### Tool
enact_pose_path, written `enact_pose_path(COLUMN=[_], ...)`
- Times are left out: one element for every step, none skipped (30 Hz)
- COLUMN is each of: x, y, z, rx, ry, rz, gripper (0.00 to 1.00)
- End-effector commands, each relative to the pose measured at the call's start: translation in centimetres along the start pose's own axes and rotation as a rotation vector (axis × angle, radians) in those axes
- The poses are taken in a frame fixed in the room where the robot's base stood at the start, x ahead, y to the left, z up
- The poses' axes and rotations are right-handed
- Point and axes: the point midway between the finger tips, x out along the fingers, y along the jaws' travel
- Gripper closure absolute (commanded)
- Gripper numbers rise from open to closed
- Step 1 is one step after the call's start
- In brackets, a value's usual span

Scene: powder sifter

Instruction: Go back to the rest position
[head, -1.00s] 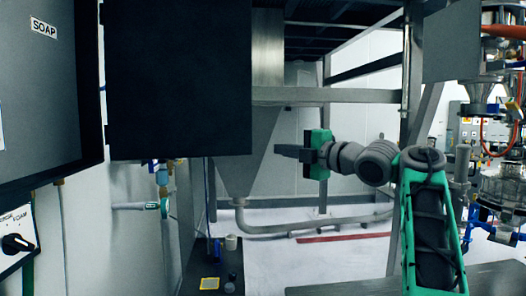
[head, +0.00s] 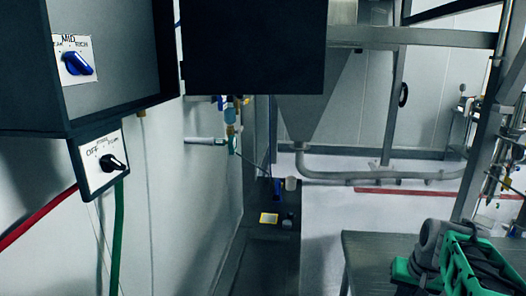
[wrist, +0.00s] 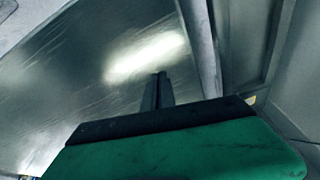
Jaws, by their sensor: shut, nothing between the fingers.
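My gripper (wrist: 160,90) shows in the wrist view with its dark fingers together and nothing between them. Its green and black body fills the bottom of that view. A shiny brushed metal surface lies beyond the fingertips; I cannot tell if they touch it. In the head view my arm is folded low at the bottom right, beside a grey metal table (head: 362,250). The fingers cannot be made out there.
An open dark cabinet with a blue knob (head: 78,64) and a control box with a black knob (head: 112,163) hang at the left. A metal hopper (head: 308,115) and pipe (head: 400,178) stand behind. A small yellow-edged item (head: 268,218) lies low in the middle.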

Motion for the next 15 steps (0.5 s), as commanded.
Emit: enact_pose_path(x=[0.4,0.6,0.8,0.9,0.9,1.0,0.9,0.8,0.6,0.3,-0.1,-1.0,-1.9,-2.7,-3.6], y=[-0.9,-1.3,-1.9,-2.4,-2.8,-3.5,-4.1,-4.8,-5.8,-6.6,-7.5,-8.7,-9.7,-10.7,-11.9], z=[3.6,5.7,8.4,10.2,12.1,14.3,15.9,17.2,18.6,19.3,19.6,19.5,19.0,18.6,18.4], rx=[0.010,0.014,0.015,0.011,0.005,-0.011,-0.028,-0.051,-0.088,-0.119,-0.151,-0.193,-0.223,-0.253,-0.291], ry=[-0.053,-0.084,-0.118,-0.139,-0.156,-0.170,-0.175,-0.175,-0.168,-0.156,-0.136,-0.100,-0.064,-0.031,0.004], rz=[0.017,0.029,0.044,0.054,0.064,0.075,0.081,0.082,0.078,0.071,0.063,0.051,0.040,0.029,0.014], gripper=[1.00,1.00,1.00,1.00,1.00,1.00,1.00,1.00,1.00,1.00,1.00,1.00,1.00,1.00,1.00])
